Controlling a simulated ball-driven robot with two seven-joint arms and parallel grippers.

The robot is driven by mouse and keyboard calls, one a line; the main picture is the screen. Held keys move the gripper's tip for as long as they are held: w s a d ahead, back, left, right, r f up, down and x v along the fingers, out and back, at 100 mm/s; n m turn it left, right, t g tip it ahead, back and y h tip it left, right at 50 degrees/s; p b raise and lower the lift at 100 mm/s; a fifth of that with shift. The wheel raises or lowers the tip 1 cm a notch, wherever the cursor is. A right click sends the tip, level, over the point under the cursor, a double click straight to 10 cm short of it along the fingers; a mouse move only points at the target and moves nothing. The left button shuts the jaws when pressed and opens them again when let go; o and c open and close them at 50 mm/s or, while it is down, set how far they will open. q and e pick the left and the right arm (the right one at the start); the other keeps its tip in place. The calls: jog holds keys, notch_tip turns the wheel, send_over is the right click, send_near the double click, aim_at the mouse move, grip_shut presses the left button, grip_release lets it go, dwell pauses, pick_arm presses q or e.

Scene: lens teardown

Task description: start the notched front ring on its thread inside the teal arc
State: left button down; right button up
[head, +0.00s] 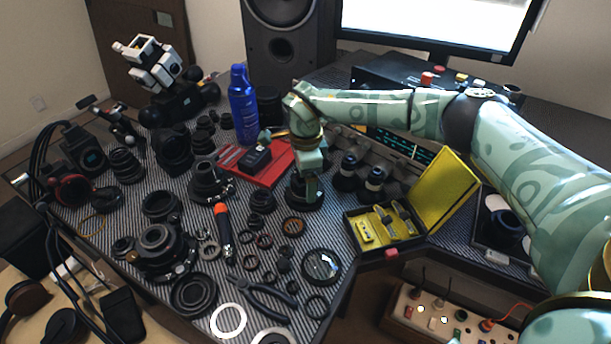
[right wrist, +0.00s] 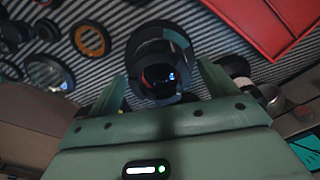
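My right gripper (head: 305,180) points down over a black lens barrel (head: 305,197) standing on the striped mat. In the right wrist view the two green fingers (right wrist: 163,85) sit against opposite sides of a dark ring (right wrist: 160,92), which I take for the notched front ring. The barrel (right wrist: 158,38) shows just beyond it, with a greyish teal arc (right wrist: 181,38) on its rim. The ring's notches are too dark to make out, and I cannot tell whether it touches the thread. My left gripper is not in view.
A red tray (head: 262,175) lies close behind the barrel. An open yellow-lined case (head: 447,192) stands to the right. Several loose rings and lenses, an orange-handled screwdriver (head: 222,225) and pliers (head: 262,297) crowd the mat in front. A blue bottle (head: 243,105) stands behind.

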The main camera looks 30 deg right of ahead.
jog(key=shift+r, duration=0.1)
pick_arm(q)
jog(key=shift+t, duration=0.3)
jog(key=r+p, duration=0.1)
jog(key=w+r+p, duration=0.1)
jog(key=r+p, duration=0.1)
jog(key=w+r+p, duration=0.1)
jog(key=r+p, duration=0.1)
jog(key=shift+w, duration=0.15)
pick_arm(e)
notch_tip(320, 180, up, 16)
